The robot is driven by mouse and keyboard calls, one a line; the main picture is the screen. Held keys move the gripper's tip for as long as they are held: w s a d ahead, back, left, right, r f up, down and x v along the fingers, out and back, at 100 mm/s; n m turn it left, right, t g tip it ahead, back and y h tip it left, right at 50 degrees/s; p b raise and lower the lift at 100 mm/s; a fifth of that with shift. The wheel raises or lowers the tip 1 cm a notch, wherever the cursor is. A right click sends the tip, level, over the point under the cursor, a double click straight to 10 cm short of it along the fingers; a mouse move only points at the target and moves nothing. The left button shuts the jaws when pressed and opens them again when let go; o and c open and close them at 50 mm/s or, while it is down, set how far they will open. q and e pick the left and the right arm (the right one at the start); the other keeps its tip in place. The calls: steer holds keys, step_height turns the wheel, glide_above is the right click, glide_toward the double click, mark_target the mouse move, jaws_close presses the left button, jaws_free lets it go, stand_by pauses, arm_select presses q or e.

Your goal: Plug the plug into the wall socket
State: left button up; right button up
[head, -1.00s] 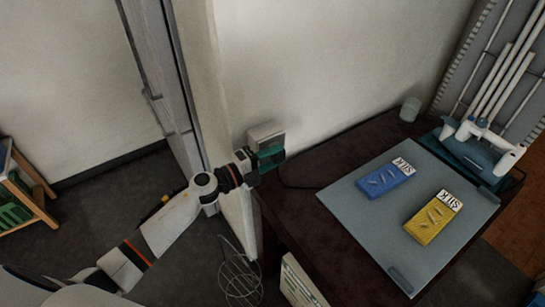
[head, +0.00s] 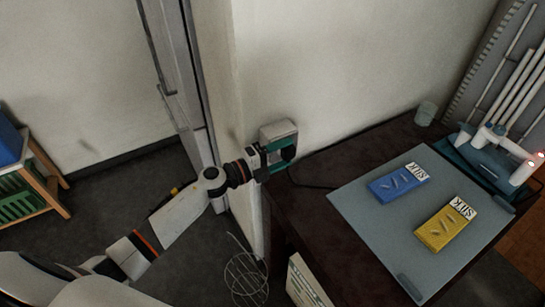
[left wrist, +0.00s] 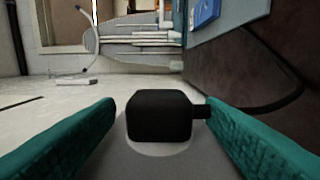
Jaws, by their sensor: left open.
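The wall socket (head: 279,129) is a pale box low on the wall, just above the desk's left end. The black plug (head: 288,153) sits against it; in the left wrist view the plug (left wrist: 159,116) rests squarely against a pale round face, its prongs hidden. Its black cord (head: 312,185) leaves toward the desk. My left gripper (head: 278,160) is at the socket, its teal fingers on either side of the plug. My right gripper is not in view.
The dark desk (head: 318,218) holds a grey mat (head: 400,235) with a blue box (head: 398,183) and a yellow box (head: 445,224). A white device (head: 505,150) with red lights stands at the right. A wire basket (head: 244,275) is below the arm.

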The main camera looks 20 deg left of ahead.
arm_select(q)
steer(key=b+v, duration=0.1)
steer(key=v, duration=1)
steer(key=shift+s+a+b, duration=0.3)
